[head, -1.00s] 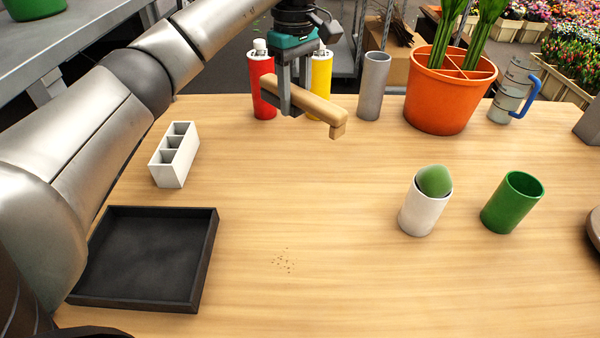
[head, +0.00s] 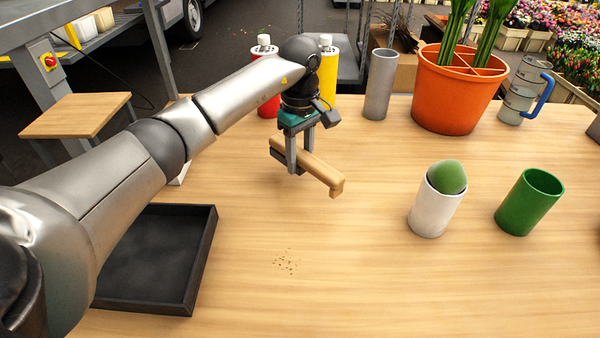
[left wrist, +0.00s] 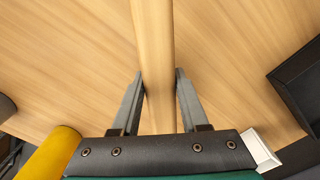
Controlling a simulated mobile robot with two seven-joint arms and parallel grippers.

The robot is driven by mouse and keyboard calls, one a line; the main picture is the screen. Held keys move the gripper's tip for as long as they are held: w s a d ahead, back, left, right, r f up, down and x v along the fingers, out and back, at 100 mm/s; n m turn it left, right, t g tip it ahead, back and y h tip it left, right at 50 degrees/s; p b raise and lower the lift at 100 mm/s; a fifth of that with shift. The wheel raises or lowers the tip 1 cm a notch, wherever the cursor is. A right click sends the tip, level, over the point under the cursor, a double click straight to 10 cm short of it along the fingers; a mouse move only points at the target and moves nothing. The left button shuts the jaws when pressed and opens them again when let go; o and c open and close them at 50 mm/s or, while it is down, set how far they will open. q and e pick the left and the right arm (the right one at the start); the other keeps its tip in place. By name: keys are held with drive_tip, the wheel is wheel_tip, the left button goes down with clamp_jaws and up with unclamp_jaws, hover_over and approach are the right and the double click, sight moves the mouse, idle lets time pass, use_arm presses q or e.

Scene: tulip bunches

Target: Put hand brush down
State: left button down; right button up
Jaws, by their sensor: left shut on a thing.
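The hand brush (head: 322,174) is a pale wooden piece with a bent end. My left gripper (head: 296,168) is shut on it. In the left wrist view the brush (left wrist: 153,60) runs lengthwise between the two fingers of the gripper (left wrist: 160,85). The brush is over the middle of the wooden table (head: 370,260). I cannot tell whether it touches the table. Its bristles cannot be made out. My right gripper is not in view.
A black tray (head: 208,262) lies at front left, partly behind my arm. A white cup (head: 434,212) with a green ball and a green cup (head: 528,203) stand right. Red (head: 268,106) and yellow (head: 327,80) bottles and an orange pot (head: 448,98) stand behind. Crumbs (head: 287,262) lie in front.

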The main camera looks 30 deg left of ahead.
sight(300, 170)
use_arm(q)
wheel_tip(300, 170, down, 3)
drive_tip(key=shift+b, duration=0.45)
drive_tip(key=shift+f, duration=0.4)
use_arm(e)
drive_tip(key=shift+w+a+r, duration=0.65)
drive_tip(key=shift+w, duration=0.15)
use_arm(q)
drive_tip(key=shift+f, duration=0.1)
drive_tip(key=shift+c, duration=2.1)
unclamp_jaws()
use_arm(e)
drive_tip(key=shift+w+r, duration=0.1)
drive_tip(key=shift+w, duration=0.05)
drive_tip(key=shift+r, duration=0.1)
use_arm(q)
wheel_tip(300, 170, up, 11)
drive_tip(key=p, duration=0.3)
drive_tip(key=shift+f, duration=0.1)
drive_tip(key=shift+r, duration=0.75)
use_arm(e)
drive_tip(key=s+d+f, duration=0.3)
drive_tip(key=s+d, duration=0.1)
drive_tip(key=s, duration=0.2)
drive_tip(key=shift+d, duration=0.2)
